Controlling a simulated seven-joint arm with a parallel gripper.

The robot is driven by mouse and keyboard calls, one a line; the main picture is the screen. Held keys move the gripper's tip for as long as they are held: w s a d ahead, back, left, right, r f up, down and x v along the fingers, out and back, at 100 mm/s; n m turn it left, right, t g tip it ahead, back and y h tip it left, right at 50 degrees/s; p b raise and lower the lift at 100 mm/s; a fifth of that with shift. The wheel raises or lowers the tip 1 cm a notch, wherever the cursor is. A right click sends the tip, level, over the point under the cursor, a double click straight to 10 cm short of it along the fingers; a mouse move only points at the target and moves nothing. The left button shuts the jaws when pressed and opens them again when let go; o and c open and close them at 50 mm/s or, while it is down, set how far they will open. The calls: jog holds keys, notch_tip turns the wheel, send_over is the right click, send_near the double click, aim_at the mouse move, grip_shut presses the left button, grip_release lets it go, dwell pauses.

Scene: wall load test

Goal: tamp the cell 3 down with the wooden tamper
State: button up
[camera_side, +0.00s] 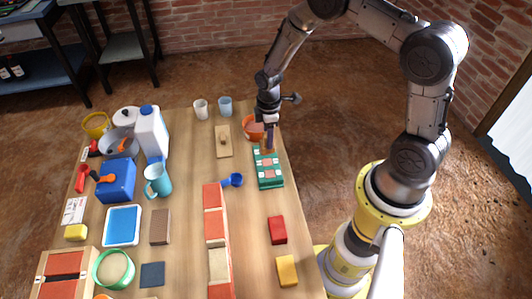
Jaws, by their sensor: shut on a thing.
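My gripper (268,122) points down near the far right of the table. It is shut on a slim, dark upright piece with a brown lower end, which I take to be the wooden tamper (268,141). The tamper's lower end is at the far end of the green block with cells (270,182). I cannot tell whether it touches the block or hovers just above it. The block has pale and pinkish squares on top. No cell numbers are legible, so I cannot tell which is cell 3. The far end of the block is partly hidden by the tamper.
An orange bowl (249,121) stands close behind the gripper. A wooden float (223,148) and a blue scoop (233,180) lie to the left. A brick row (215,228) runs along the middle. Red (277,230) and yellow (287,271) blocks lie nearer. Bare table surrounds them.

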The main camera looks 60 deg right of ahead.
grip_shut()
jog(key=shift+w+d+f, duration=0.6)
jog(key=shift+f, duration=0.4)
jog(key=shift+w+d+f, duration=0.55)
jog(key=shift+f, duration=0.4)
jog(key=shift+w+d+f, duration=0.6)
jog(key=shift+f, duration=0.4)
jog(key=shift+f, duration=0.5)
jog(key=shift+r, duration=0.15)
notch_tip(320, 180, up, 7)
dwell(0.6)
